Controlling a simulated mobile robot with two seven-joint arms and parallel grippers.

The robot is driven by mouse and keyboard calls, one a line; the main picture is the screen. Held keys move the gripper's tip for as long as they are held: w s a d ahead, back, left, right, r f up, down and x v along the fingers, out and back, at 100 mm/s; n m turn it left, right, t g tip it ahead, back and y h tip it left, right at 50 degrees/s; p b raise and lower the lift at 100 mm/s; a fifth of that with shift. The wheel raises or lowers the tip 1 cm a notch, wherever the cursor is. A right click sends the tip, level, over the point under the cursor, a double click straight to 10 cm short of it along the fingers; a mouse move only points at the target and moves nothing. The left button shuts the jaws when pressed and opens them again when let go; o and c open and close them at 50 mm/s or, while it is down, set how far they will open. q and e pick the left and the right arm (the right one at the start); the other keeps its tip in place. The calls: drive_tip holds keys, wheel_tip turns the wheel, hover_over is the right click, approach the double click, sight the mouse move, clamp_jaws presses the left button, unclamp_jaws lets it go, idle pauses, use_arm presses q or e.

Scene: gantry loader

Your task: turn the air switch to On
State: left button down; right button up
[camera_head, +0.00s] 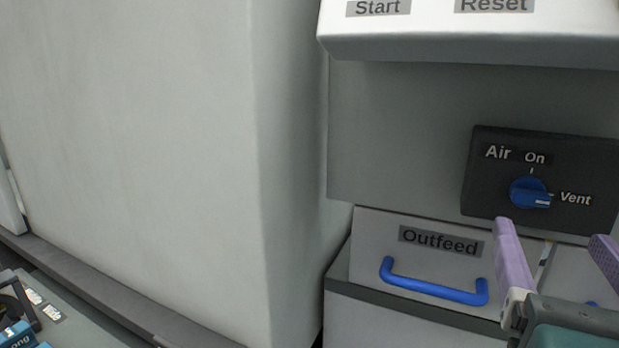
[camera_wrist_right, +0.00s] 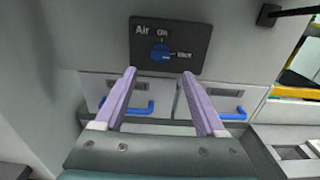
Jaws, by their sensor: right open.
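The air switch is a blue knob (camera_head: 530,193) on a dark panel (camera_head: 490,205) marked Air, On and Vent. Its white mark points right, toward Vent. In the right wrist view the blue knob (camera_wrist_right: 160,53) shows ahead, above and between the fingertips. My right gripper (camera_head: 556,232) is open and empty, below and in front of the panel, apart from the knob. It also shows in the right wrist view (camera_wrist_right: 158,77), with its two purple fingers spread. My left gripper is not in view.
Below the panel is a drawer marked Outfeed (camera_head: 440,242) with a blue handle (camera_head: 433,282). A second blue handle (camera_wrist_right: 232,114) shows to its right. Above juts a white ledge with Start (camera_head: 378,8) and Reset (camera_head: 494,5) labels. A pale wall (camera_head: 140,150) fills the left.

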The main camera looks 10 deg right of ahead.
sight(531, 201)
drive_tip(key=p+x, duration=0.1)
drive_tip(key=x, duration=0.6)
drive_tip(key=shift+w+d, duration=0.2)
drive_tip(key=shift+w, duration=0.1)
clamp_jaws()
